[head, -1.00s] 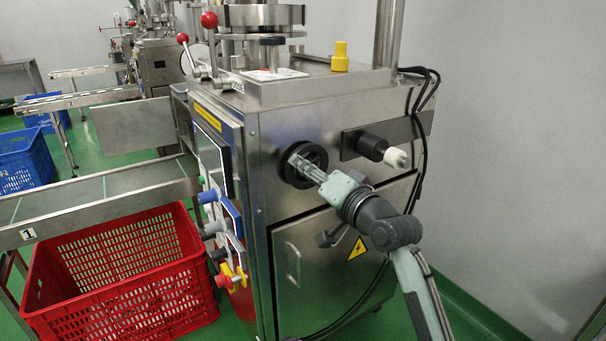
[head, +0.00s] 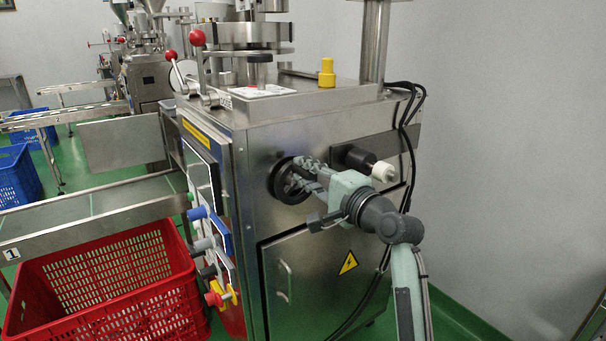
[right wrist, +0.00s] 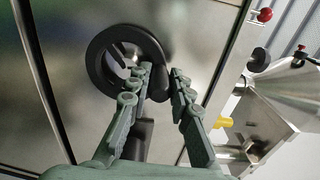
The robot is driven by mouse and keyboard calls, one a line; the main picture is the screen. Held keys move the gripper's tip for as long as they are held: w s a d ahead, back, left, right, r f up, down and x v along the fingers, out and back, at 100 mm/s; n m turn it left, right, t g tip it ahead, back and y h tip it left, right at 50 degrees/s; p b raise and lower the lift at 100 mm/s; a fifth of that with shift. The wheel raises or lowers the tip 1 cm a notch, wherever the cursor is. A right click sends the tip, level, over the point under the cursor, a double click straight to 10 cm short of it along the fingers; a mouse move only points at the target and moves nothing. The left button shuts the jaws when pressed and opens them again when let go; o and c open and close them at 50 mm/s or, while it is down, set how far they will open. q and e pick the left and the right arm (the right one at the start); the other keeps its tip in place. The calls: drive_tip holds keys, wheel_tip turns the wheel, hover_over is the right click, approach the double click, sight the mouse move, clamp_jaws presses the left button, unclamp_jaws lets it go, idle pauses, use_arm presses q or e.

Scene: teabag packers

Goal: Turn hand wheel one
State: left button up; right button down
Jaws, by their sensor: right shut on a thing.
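The hand wheel, a black ring (head: 275,184), is on the steel side panel of the nearest machine. My right gripper (head: 300,173) reaches it from the right, with its fingertips at the right part of the wheel. The right wrist view shows the black wheel rim (right wrist: 94,62) and my right gripper's two fingers (right wrist: 160,76) on either side of the wheel's right part. The gripper is shut on the wheel, with the fingers apart around it. The exact contact is partly hidden by the fingers. My left gripper is not in view.
A black cylinder with a white end (head: 383,171) sticks out just right of the wheel, close to my right gripper. A panel door (head: 310,275) with a handle is below. A red crate (head: 120,290) stands at left, and black cables (head: 408,130) hang at right.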

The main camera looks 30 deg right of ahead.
drive_tip(key=shift+d+m, duration=0.15)
drive_tip(key=shift+m, duration=0.15)
drive_tip(key=c, duration=1.4)
unclamp_jaws()
drive_tip(key=shift+o, duration=0.2)
drive_tip(key=s, duration=1.2)
drive_tip(key=shift+d, duration=0.45)
